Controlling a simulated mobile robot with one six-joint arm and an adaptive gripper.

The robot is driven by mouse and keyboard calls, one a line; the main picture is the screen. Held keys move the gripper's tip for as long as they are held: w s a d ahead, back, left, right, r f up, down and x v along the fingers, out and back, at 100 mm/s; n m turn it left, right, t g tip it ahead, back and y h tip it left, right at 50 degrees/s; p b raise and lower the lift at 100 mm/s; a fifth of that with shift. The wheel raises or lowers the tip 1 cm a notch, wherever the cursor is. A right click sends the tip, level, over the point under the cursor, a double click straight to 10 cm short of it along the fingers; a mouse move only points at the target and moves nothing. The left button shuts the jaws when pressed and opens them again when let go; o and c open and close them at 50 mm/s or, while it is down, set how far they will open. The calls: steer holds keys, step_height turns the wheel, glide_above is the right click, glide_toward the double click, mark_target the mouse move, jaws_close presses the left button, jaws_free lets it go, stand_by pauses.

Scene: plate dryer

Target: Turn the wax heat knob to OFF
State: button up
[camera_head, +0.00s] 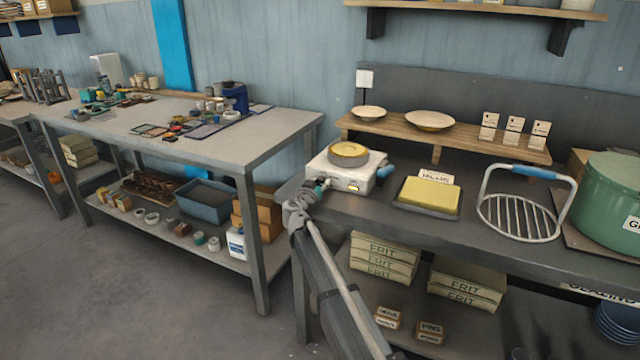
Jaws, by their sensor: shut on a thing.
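The wax heater is a white box (345,174) with a round yellow wax pan (348,153) on top. It stands at the left end of the dark bench. A small amber-lit mark (354,188) shows on its front face. My gripper (321,187) is at the left part of that front face, reached from below by my arm. It is shut on the wax heat knob, which the fingers mostly hide. The knob's pointer and the OFF mark cannot be made out at this size.
Further right are a yellow sponge (430,193) on a dark tray, a wire rack (520,215) and a green pot (612,195). A wooden shelf (460,142) with dishes stands behind. Floor to the left is clear.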

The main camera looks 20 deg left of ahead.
steer(key=shift+a+n, duration=0.15)
steer(key=shift+n, duration=0.65)
steer(key=o, duration=1.1)
steer(key=shift+o, duration=0.2)
steer(key=shift+m, duration=0.6)
